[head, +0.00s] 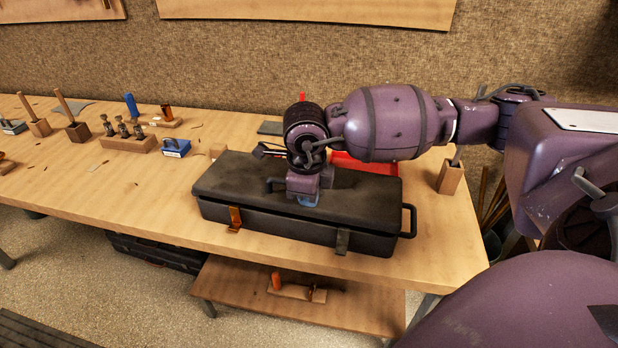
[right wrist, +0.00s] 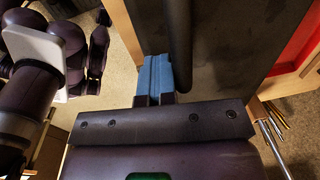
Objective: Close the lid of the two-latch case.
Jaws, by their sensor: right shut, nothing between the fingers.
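The black two-latch case (head: 380,241) stands near the bench's front edge in the head view. Its lid (head: 235,178) is down over the base, with a dark seam along the front; I cannot tell whether a small gap remains. An orange-brown latch (head: 235,219) and a dark latch (head: 342,241) hang at the front. My right gripper (head: 308,201) is shut and empty, its blue fingertips pointing down at the lid top. In the right wrist view, the fingertips (right wrist: 154,72) are together beside a dark handle bar (right wrist: 179,45) over the lid (right wrist: 225,35). My left gripper is out of view.
A red tray (head: 365,165) lies behind the case. A wooden block (head: 450,177) stands to its right. Tool holders and a blue box (head: 175,148) sit to the left. The bench (head: 120,212) is clear at front left. A lower shelf (head: 230,288) sits below.

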